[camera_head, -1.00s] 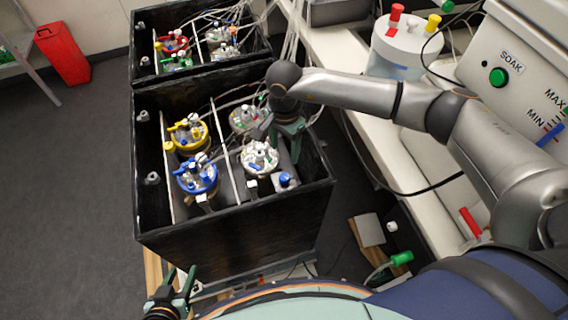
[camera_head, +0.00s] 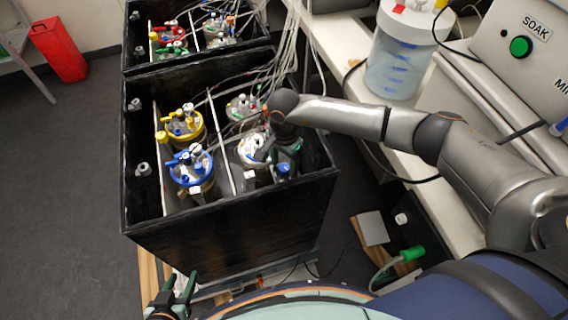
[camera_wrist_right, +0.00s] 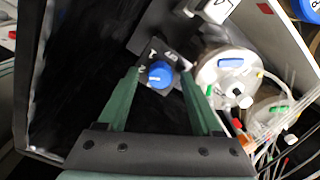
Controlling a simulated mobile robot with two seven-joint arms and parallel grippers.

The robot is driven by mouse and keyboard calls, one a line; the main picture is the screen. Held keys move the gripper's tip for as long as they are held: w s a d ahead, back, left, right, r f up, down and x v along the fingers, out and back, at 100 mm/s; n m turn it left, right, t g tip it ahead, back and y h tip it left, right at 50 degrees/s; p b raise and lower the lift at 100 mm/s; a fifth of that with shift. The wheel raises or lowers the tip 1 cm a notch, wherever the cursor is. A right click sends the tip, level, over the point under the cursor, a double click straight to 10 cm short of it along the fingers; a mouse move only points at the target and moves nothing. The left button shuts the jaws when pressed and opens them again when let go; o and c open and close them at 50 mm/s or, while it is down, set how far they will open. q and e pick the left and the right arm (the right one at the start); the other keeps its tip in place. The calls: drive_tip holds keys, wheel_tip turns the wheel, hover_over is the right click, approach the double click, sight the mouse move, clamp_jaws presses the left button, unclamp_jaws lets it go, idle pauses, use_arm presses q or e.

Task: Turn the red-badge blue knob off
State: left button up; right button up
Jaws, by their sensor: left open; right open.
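A blue knob (camera_wrist_right: 161,74) on a small grey plate shows in the right wrist view, between the two green fingers of my open right gripper (camera_wrist_right: 158,82). I cannot tell whether the fingers touch it. In the head view the blue knob (camera_head: 284,169) is at the front right corner inside the black box, just below my right gripper (camera_head: 283,160). I cannot make out a red badge on its plate. My left gripper (camera_head: 180,289) is open and empty in front of the box, low in the head view.
The black box (camera_head: 225,228) holds several vessels, including a blue-ringed one (camera_head: 192,172), a yellow-ringed one (camera_head: 184,125) and a white-topped one (camera_wrist_right: 226,72) beside the knob. Tubes hang at the back right. A second black box (camera_head: 135,69) stands behind. A white bench lies right.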

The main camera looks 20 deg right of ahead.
clamp_jaws()
idle(0.4)
